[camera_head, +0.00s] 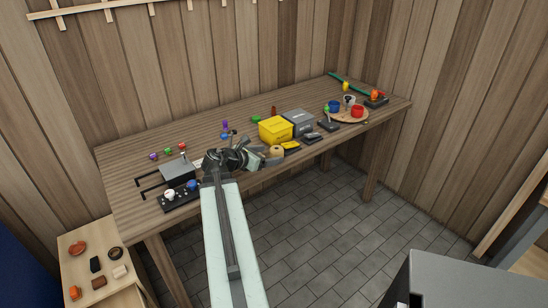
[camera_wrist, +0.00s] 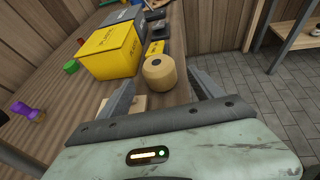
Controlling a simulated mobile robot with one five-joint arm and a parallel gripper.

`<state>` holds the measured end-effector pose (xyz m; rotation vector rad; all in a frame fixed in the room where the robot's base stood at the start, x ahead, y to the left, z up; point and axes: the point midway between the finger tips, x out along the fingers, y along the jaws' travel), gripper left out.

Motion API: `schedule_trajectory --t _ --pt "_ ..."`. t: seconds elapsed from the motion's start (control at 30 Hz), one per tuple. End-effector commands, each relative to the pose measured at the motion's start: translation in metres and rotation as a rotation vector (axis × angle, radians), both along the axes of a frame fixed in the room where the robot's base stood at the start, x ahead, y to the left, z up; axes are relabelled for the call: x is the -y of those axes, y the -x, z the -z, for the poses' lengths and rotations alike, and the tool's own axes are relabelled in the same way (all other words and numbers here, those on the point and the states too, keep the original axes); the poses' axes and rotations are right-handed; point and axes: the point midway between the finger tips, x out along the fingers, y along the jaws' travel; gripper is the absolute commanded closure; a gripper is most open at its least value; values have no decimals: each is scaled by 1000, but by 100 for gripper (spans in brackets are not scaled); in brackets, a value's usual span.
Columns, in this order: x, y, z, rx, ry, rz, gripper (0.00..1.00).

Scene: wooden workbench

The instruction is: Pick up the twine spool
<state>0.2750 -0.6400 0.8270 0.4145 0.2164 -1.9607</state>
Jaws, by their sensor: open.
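The twine spool (camera_wrist: 160,73) is a tan, rounded cylinder standing on the workbench near its front edge. In the head view the spool (camera_head: 277,152) is just to the right of my gripper (camera_head: 254,156). In the wrist view my gripper (camera_wrist: 163,92) is open, with one finger to the left and one to the right. The spool shows beyond and between the fingers, and I see no contact. A small wooden block (camera_wrist: 137,104) lies by the left finger, partly hidden.
A yellow box (camera_wrist: 108,50) stands close to the left of the spool, with a grey box (camera_head: 299,122) behind it. Dark and yellow small items lie along the front edge to the right. Purple (camera_wrist: 26,110) and green pieces stand left. The floor is open beyond the bench edge.

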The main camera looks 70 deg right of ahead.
Motion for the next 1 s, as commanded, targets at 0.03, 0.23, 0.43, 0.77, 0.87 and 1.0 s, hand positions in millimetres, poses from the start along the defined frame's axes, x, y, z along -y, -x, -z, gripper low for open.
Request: schedule_trajectory --t 0.03,0.23,0.43,0.77,0.87,1.0 --pt "2 0 2 -1 0 -1 25" --pt "13 3 10 0 0 -4 25" --pt "41 16 23 0 0 -4 25" --pt "43 17 21 -1 0 -8 52" --pt "42 17 21 -1 0 -8 80" --pt "42 17 21 -1 0 -8 91"
